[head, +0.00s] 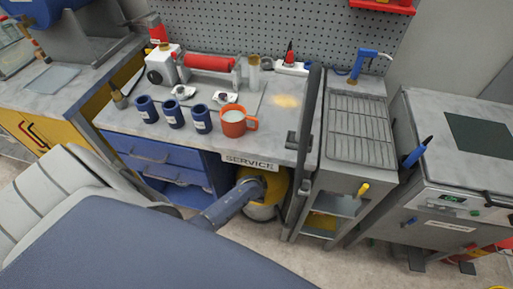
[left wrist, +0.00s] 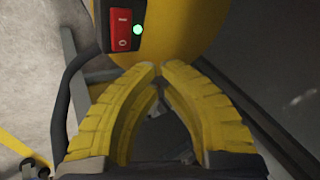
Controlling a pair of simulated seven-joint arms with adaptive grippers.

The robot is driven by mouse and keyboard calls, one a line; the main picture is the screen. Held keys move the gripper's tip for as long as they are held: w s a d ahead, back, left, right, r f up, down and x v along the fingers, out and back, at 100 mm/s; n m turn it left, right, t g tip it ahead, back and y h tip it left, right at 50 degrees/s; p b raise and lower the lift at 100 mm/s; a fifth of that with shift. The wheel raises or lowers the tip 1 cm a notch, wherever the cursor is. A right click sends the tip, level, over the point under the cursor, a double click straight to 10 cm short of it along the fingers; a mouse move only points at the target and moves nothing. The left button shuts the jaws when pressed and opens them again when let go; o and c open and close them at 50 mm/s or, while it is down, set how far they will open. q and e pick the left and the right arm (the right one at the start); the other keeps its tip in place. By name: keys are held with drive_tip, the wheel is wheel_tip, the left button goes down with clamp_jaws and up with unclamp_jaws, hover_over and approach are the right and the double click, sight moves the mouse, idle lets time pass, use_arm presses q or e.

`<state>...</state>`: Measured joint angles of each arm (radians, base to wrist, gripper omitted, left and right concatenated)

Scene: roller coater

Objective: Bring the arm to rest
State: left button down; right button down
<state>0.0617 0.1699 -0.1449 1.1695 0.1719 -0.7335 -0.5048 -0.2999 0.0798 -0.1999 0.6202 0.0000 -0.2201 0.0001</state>
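My left arm reaches in from the left in the head view, below the bench. It ends at a yellow, rounded machine (head: 268,184) under the SERVICE sign. The left gripper is hard to make out there. In the left wrist view, the yellow fingers of my left gripper (left wrist: 159,69) come together at the tips, with nothing seen between them. Just beyond them is the yellow machine body (left wrist: 165,30), with a red rocker switch (left wrist: 121,30) and a lit green lamp (left wrist: 138,30). I cannot tell whether the fingertips touch the body. My right gripper is not in view.
The bench (head: 282,125) above holds blue cups (head: 172,112), an orange mug (head: 235,122) and a red roller (head: 209,62). A sink unit (head: 360,130) and a grey cabinet (head: 455,185) stand at right. Floor (head: 310,262) is clear in front.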

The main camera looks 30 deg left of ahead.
use_arm(q)
drive_tip(key=shift+r, duration=0.3)
idle(0.4)
drive_tip(key=shift+w+d+r+n, duration=0.1)
drive_tip(key=shift+w+n, duration=0.1)
drive_tip(key=shift+n, duration=0.2)
drive_tip(key=f, duration=0.1)
drive_tip(key=s+f+n, duration=0.1)
drive_tip(key=f, duration=0.1)
drive_tip(key=shift+s+n, duration=0.3)
drive_tip(key=shift+n, duration=0.1)
drive_tip(key=s+d+f+n+g, duration=0.1)
drive_tip(key=s+f+n, duration=0.1)
drive_tip(key=s+f, duration=0.65)
drive_tip(key=s+d+f+n+g, duration=0.1)
drive_tip(key=s+f, duration=0.4)
drive_tip(key=s, duration=0.6)
drive_tip(key=s+d+f+g, duration=0.1)
drive_tip(key=s+f, duration=0.2)
drive_tip(key=s, duration=1.1)
drive_tip(key=s+d+f+g+h, duration=0.1)
drive_tip(key=s+d+f+g, duration=0.1)
drive_tip(key=s, duration=1.3)
drive_tip(key=shift+d+f+n, duration=0.15)
drive_tip(key=shift+f+n, duration=0.25)
drive_tip(key=shift+f, duration=0.35)
